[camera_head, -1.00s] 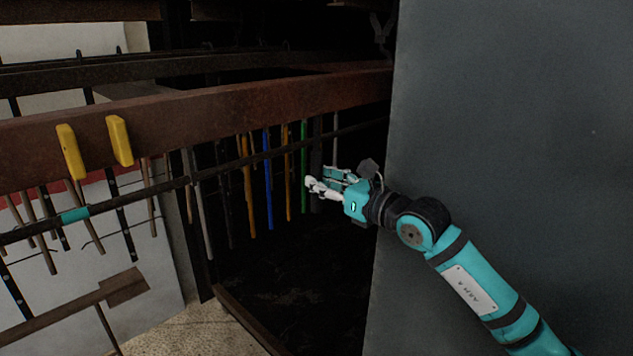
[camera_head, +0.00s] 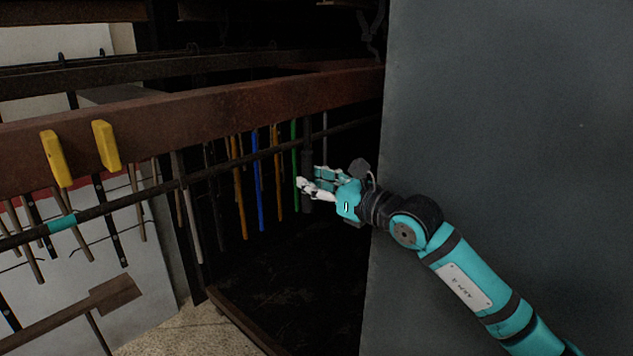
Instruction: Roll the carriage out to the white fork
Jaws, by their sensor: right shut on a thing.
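My right gripper (camera_head: 318,182) reaches in from the right, in front of the grey panel's edge. Its pale fingers are closed at a dark grey hanging bar (camera_head: 307,150), which hangs from a dark rail (camera_head: 200,178); the contact is small and dim. I cannot make out a separate carriage body; this bar may belong to it. The rail runs from the lower left into the dark at the right and bears a teal band (camera_head: 62,223). I cannot pick out a white fork with certainty. My left gripper is not in view.
Green (camera_head: 294,160), orange (camera_head: 278,175) and blue (camera_head: 259,190) bars hang left of the gripper. A rusty beam (camera_head: 230,104) with two yellow blocks (camera_head: 106,145) crosses above the rail. A large grey panel (camera_head: 510,110) fills the right side.

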